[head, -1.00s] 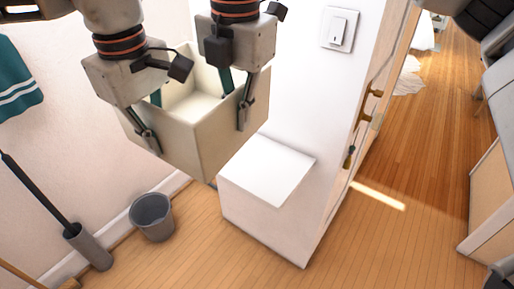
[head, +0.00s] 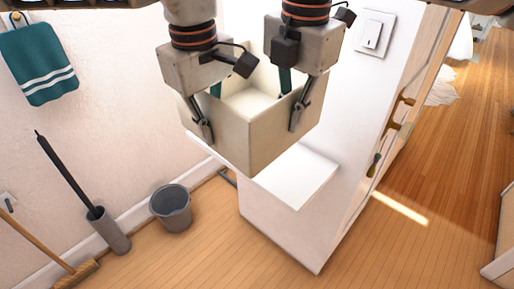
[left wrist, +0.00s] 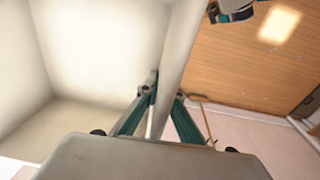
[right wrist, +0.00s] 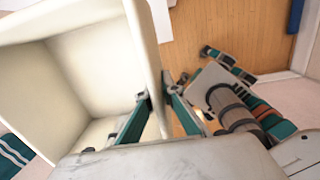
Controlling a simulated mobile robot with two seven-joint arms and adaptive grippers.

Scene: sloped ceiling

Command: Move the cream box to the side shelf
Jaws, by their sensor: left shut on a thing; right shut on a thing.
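The cream box (head: 249,141) is an open-topped, empty-looking box held up in the air, roughly level. My left gripper (head: 208,112) is shut on its left wall, one finger inside and one outside; the left wrist view shows the pinched wall and the box's bare inside (left wrist: 95,60). My right gripper (head: 293,103) is shut on its right wall the same way, also seen in the right wrist view (right wrist: 155,95). The white side shelf (head: 313,174), a low block with a flat bare top, is behind and below the box, which hides its back left part.
A teal towel (head: 38,62) hangs there. Wooden floor is clear in front.

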